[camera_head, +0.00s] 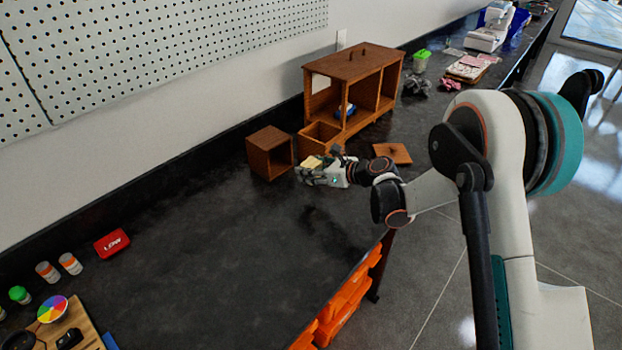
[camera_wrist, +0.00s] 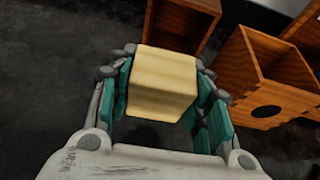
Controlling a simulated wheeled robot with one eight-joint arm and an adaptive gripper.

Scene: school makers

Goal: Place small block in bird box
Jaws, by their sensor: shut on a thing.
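A small pale yellow wooden block (camera_head: 312,161) is held in my gripper (camera_head: 318,171). In the wrist view the block (camera_wrist: 163,84) sits between the teal-padded fingers of my gripper (camera_wrist: 165,62), which are shut on its sides. A brown open-topped wooden box with a round dark hole in its front, which looks like the bird box (camera_wrist: 285,96), is to the right of the block in the wrist view. In the head view this box (camera_head: 307,143) stands just behind my gripper, against the cabinet. The block is outside it.
An open-fronted brown cube box (camera_head: 264,146) stands left of my gripper. A large wooden cabinet (camera_head: 356,66) with a blue item inside stands behind. A flat wooden lid (camera_head: 393,153) lies to the right. The dark worktop (camera_head: 220,240) is clear in front.

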